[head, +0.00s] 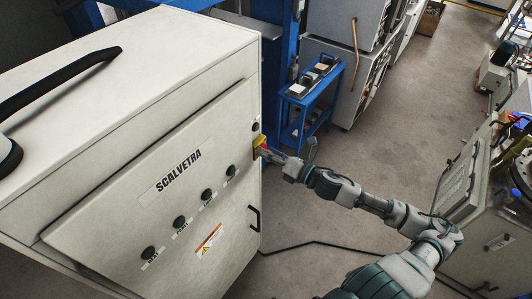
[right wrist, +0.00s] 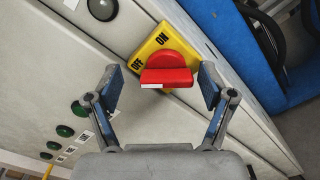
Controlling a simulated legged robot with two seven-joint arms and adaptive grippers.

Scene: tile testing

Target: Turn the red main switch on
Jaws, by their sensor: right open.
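The red main switch (right wrist: 168,70) is a red knob with a bar-shaped grip on a yellow plate (right wrist: 150,44) marked ON and OFF. In the head view the switch's yellow plate (head: 259,140) shows at the right edge of the white SCALVETRA cabinet (head: 215,118), partly hidden by my gripper. My right gripper (right wrist: 168,88) is open, with one finger on each side of the red grip and visible gaps between. It also shows in the head view (head: 271,155). A white mark is on the grip's lower left part. My left gripper is not in view.
Several dark green buttons (head: 179,222) line the cabinet front, and a black button (right wrist: 102,9) is beside the yellow plate. A black door handle (head: 254,218) is below the switch. A blue cart (head: 310,95) stands behind. Grey floor (head: 400,110) is open to the right.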

